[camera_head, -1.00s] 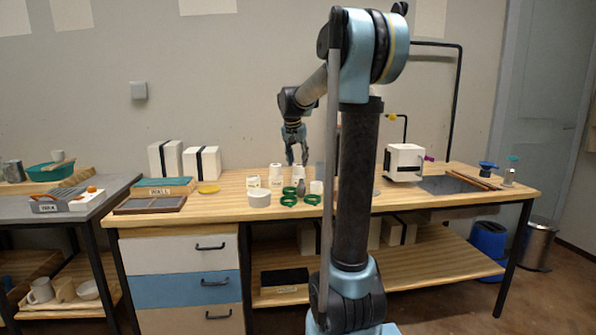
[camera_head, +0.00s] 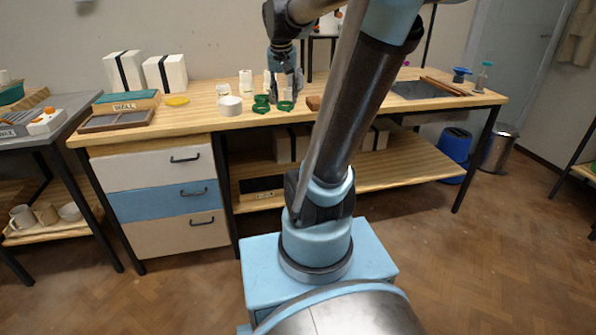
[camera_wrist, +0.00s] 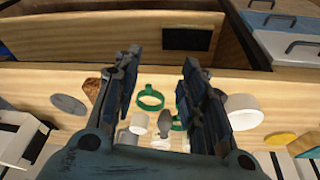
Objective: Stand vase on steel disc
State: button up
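A small grey vase (camera_wrist: 162,125) stands on the wooden bench, seen from above in the wrist view among green rings (camera_wrist: 150,98). In the head view I cannot make it out behind my gripper. A flat grey disc (camera_wrist: 70,104), which looks like the steel disc, lies to the left in the wrist view; my arm seems to hide it in the head view. My gripper (camera_head: 286,83) points down above the bench by the green rings. In the wrist view its fingers (camera_wrist: 160,85) are wide apart, with nothing held between them.
A white cylinder (camera_wrist: 139,123) stands close beside the vase. A brown block (camera_wrist: 92,88) is near the disc. A white round pot (camera_head: 230,105) and a yellow disc (camera_head: 176,100) lie left of my gripper. White boxes (camera_head: 165,72) stand at the back left.

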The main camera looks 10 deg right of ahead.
jog(key=s+f+n, duration=0.1)
jog(key=s+f, duration=0.7)
jog(key=s, duration=0.4)
jog(key=shift+n+y, duration=0.3)
jog(key=shift+n+g+y, duration=0.3)
jog(key=shift+n+g, duration=0.2)
jog(key=shift+n, duration=0.2)
jog(key=s+f, duration=0.2)
jog(key=s, duration=0.1)
jog(key=s+f, duration=0.2)
jog(key=f, duration=0.1)
jog(key=s+f, duration=0.3)
jog(key=shift+s+a+f, duration=0.2)
jog(key=shift+s+a, duration=0.1)
jog(key=shift+c, duration=0.3)
jog(key=shift+s+f, duration=0.2)
jog(key=shift+c, duration=0.4)
jog(key=shift+a, duration=0.15)
